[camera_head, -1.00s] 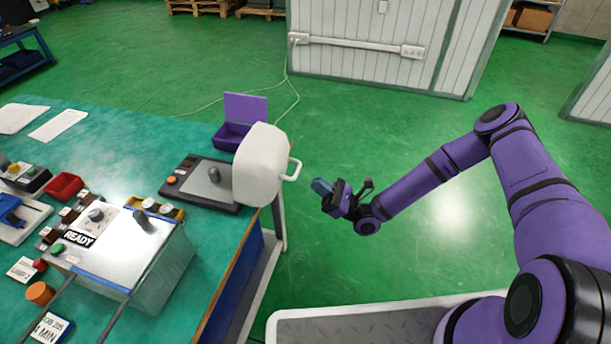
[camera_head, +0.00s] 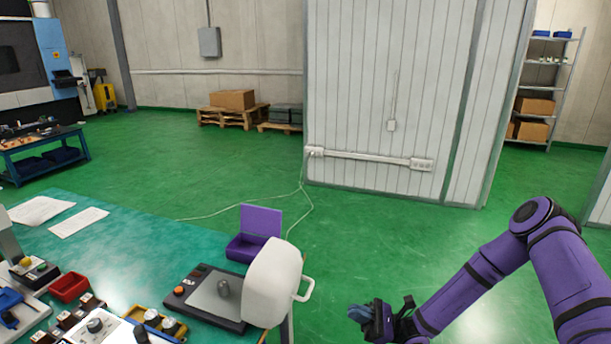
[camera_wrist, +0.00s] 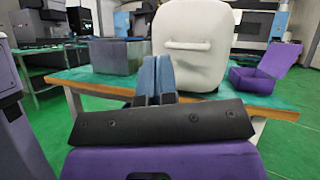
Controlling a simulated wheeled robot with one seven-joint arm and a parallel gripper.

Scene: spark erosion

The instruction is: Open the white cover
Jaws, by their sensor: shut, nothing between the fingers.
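The white cover (camera_head: 272,283) stands raised on edge at the right end of a dark flat device on the green table, its handle (camera_head: 304,289) on the right side. In the wrist view the cover (camera_wrist: 191,58) is ahead, and its handle (camera_wrist: 186,46) sticks out toward me. My gripper (camera_head: 365,312) is to the right of the handle, past the table's edge, and apart from it. In the wrist view my gripper's blue fingers (camera_wrist: 155,76) are together and empty, just below and left of the handle.
An open purple box (camera_head: 256,234) sits behind the cover. Red tray (camera_head: 69,287) and small controls crowd the table's left. The green floor (camera_head: 380,225) right of the table is clear.

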